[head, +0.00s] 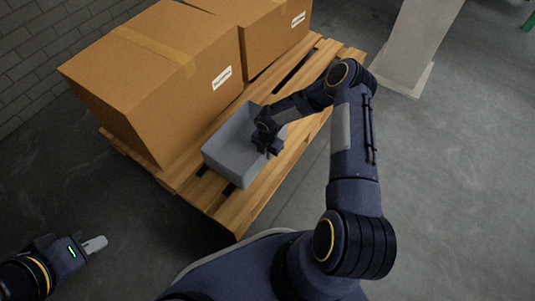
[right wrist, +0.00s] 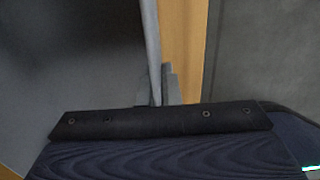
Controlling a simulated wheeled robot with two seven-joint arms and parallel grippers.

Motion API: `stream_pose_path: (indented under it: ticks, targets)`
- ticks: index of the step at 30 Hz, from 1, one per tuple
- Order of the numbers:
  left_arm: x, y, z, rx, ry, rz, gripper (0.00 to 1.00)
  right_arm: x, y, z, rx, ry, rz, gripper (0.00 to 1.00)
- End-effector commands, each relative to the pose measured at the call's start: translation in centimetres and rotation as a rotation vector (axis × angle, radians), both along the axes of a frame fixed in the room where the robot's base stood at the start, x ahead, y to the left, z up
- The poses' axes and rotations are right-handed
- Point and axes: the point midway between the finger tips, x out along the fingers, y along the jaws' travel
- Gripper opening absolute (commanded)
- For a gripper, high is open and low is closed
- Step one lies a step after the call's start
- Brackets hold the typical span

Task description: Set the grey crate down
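The grey crate (head: 228,160) is an open box at the front of the wooden pallet (head: 290,168), beside the large cardboard box. It looks level, but I cannot tell whether its base touches the boards. My right gripper (head: 268,150) is at the crate's right wall. In the right wrist view, the crate wall (right wrist: 150,40) runs down between the fingers of my right gripper (right wrist: 156,88), which are close against it on both sides. My left gripper (head: 95,244) is empty, low at the left, away from the pallet; its finger gap is unclear.
Two cardboard boxes stand on the pallet, a near one (head: 150,85) left of the crate and another (head: 270,35) behind. A pale post (head: 415,40) stands at the back right. Pallet boards show right of the crate. The floor at right is clear.

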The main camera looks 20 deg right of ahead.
Motion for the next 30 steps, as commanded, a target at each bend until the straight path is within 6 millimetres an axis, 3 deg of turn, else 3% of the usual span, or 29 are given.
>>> stream_pose_path:
  ticks: [8, 9, 13, 22, 26, 30]
  targets:
    - [0.0, 0.0, -0.4, 0.0, 0.0, 0.0, 0.0, 0.1, 0.0, -0.3, 0.001, -0.003, 0.0, 0.0]
    - [0.0, 0.0, -0.2, 0.0, 0.0, 0.0, 0.0, 0.0, 0.0, -0.2, 0.0, 0.0, 0.0, 0.09]
    - [0.0, 0.0, -0.2, 0.0, 0.0, 0.0, 0.0, 0.0, 0.0, -0.1, 0.0, 0.0, 0.0, 0.25]
    - [0.0, 0.0, 0.0, 0.0, 0.0, 0.0, 0.0, 0.0, 0.0, 0.1, 0.0, 0.0, 0.0, 0.25]
    - [0.0, 0.0, 0.7, 0.0, 0.0, 0.0, 0.0, 0.1, 0.0, 1.4, -0.001, -0.003, 0.0, 0.25]
    - [0.0, 0.0, 1.9, 0.0, 0.0, 0.0, 0.0, 0.1, -0.1, 4.3, -0.002, -0.002, 0.001, 0.25]
